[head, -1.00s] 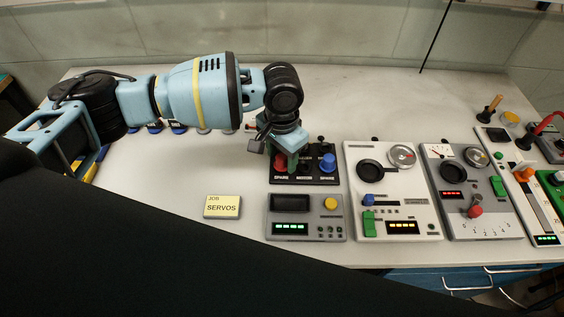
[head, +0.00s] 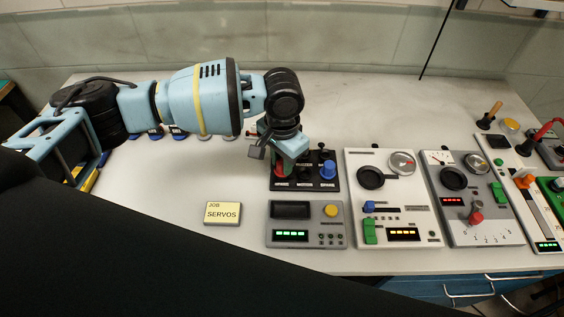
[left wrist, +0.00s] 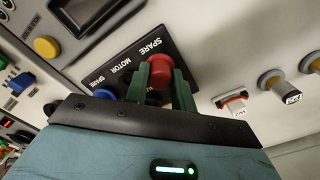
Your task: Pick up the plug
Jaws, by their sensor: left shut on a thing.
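A black socket panel (head: 328,186) labelled SPARE and MOTOR stands behind the grey job unit. My left gripper (head: 281,166) is over its left part, with green fingers pointing down. In the left wrist view the fingers (left wrist: 161,76) are shut on a red plug (left wrist: 160,63), one on each side of it. Only part of the red plug (head: 280,171) shows in the head view. I cannot tell whether it is clear of its socket. A blue plug (head: 328,169) stands on the panel's right side and also shows in the left wrist view (left wrist: 104,94). My right gripper is not in view.
The grey unit (head: 305,224) with a yellow button is in front of the panel. A white instrument (head: 394,213) and a grey one (head: 470,190) stand to the right. A yellow SERVOS card (head: 223,213) lies at left. The bench between card and arm is clear.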

